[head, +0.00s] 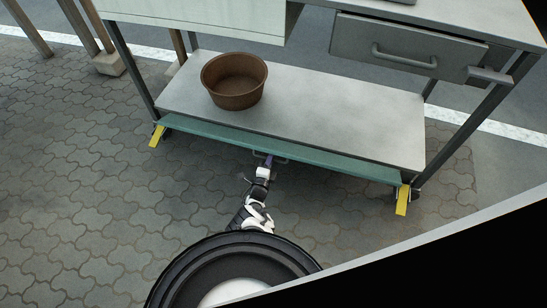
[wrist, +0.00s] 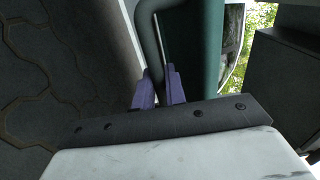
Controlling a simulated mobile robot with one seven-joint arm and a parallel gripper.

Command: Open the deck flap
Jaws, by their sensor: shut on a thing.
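The deck flap (head: 330,165) is a long green panel along the front edge of the cart's grey lower deck (head: 330,110). I cannot tell its exact tilt. A grey bar handle (head: 284,161) sits at the middle of its front. My gripper (head: 268,160) reaches up to this handle from below in the head view. In the wrist view, the purple fingers of my gripper (wrist: 159,88) are shut on the handle (wrist: 150,45), one on each side of it. The green flap (wrist: 195,45) stands right beside the handle there. The fingertips are partly hidden in the head view.
A brown bowl (head: 234,82) stands on the lower deck, left of centre. A closed drawer (head: 400,55) hangs under the worktop at the right. Yellow caster levers (head: 157,136) (head: 402,200) stick out at both front corners. The paving in front is clear.

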